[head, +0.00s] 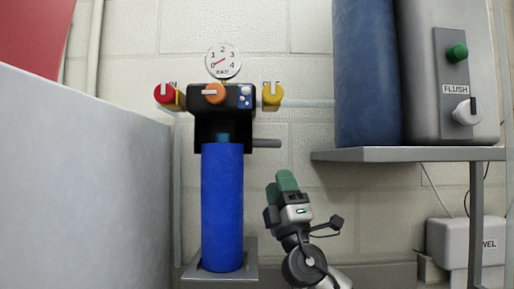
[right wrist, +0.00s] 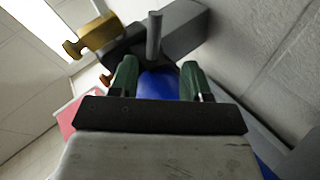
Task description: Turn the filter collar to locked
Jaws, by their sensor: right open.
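The blue filter housing (head: 222,205) hangs upright below a black filter head (head: 238,100). A grey handle (head: 266,143) sticks out to the right at the housing's top, where the collar sits; the collar itself is mostly in shadow, and I see no lock mark. The handle also shows in the right wrist view (right wrist: 154,35), beyond the fingertips. My right gripper (head: 286,182) is right of the housing and below the handle, apart from both. Its green fingers are open and empty, with the blue housing between them in the right wrist view (right wrist: 159,80). My left gripper is out of view.
A red valve (head: 164,94), an orange knob (head: 214,93), a yellow valve (head: 272,94) and a gauge (head: 223,61) surround the head. A grey shelf (head: 410,154) with a tank and FLUSH panel stands right. A grey wall panel (head: 90,190) fills the left.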

